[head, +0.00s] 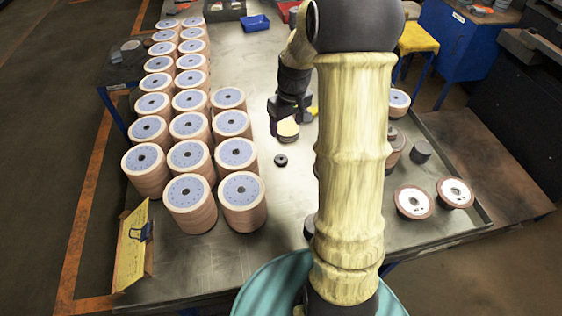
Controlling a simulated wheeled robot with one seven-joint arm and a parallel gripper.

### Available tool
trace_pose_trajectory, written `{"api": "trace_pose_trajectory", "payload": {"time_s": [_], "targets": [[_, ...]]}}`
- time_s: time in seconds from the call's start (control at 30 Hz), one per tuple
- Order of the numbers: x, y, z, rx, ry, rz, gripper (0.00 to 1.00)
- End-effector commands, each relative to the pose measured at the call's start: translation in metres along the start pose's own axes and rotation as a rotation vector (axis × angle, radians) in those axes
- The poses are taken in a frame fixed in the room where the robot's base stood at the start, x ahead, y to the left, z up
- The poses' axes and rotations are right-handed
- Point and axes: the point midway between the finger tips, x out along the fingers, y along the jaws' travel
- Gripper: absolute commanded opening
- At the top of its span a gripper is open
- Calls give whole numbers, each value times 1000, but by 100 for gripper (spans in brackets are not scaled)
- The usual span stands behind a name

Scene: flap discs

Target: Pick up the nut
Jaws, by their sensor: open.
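A small dark ring with a hole in it, which looks like the nut (281,160), lies flat on the bare metal table top (262,75) right of the disc stacks. My gripper (287,122) is just beyond it, pointing down, with its dark fingers apart. A small cream-topped round piece (288,129) shows at the fingers; I cannot tell whether they touch it. The gripper and the nut are apart in the picture. My arm hides the table to the right of the gripper.
Tall stacks of flap discs (188,200) fill the table's left side. Two loose discs (413,202) and a dark cylinder (420,151) are on the right.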

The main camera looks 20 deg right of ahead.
Motion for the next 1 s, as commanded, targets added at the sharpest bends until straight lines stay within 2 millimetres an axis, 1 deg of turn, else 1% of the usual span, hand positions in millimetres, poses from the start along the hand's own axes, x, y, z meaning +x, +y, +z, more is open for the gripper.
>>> {"api": "trace_pose_trajectory", "payload": {"time_s": [0.23, 0.37, 0.47, 0.8, 1.0], "targets": [[0, 0, 1, 2, 0, 1, 67], [7, 0, 1, 2, -2, -1, 67], [21, 0, 1, 2, -3, -1, 67], [79, 0, 1, 2, -4, -1, 67], [109, 0, 1, 3, -3, -1, 67]]}}
